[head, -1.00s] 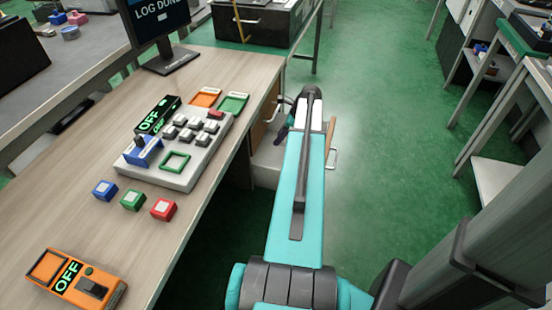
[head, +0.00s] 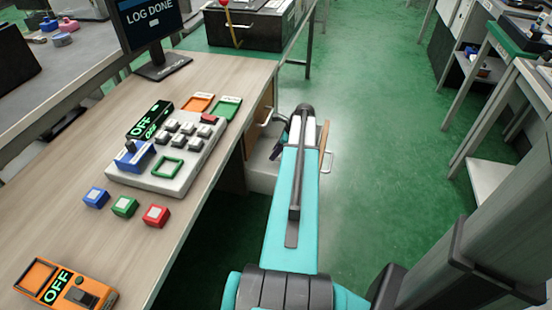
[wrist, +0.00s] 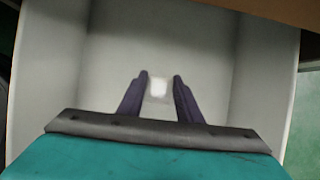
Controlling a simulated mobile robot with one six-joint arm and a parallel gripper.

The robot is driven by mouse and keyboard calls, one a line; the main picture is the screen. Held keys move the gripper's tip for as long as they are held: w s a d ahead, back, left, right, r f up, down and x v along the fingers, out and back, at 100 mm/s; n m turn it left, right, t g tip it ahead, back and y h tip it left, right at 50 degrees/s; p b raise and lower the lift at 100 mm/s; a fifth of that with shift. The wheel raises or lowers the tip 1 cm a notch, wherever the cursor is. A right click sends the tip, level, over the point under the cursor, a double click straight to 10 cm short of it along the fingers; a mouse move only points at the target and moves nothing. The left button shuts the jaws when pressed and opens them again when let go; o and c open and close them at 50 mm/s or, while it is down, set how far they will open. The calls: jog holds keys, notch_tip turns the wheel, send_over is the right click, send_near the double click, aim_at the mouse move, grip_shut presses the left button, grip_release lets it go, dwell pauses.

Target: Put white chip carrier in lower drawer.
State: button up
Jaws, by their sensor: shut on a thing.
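My gripper (wrist: 159,84) is shut on the white chip carrier (wrist: 159,88), which shows as a small bright block between the fingertips in the wrist view. The gripper points down into an open drawer (wrist: 110,45) with plain pale walls and floor. No other object shows inside it. I cannot tell how far the carrier is above the drawer floor. In the head view the open lower drawer (head: 262,170) juts from the desk's right end, and my arm hides much of it. The gripper's fingers are mostly hidden there.
A brown board edge (wrist: 275,10) overhangs the drawer in the wrist view. The desk (head: 215,75) holds a button panel (head: 185,180), coloured blocks, an orange switch box (head: 65,286) and a monitor. Green floor (head: 380,130) is open to the right.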

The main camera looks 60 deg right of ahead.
jog(key=shift+f+b, duration=0.3)
jog(key=shift+f, duration=1.55)
jog(key=shift+f, duration=0.1)
jog(key=o, duration=1.1)
jog(key=p+v, duration=0.2)
jog(key=v, duration=1)
jog(key=shift+w, duration=0.1)
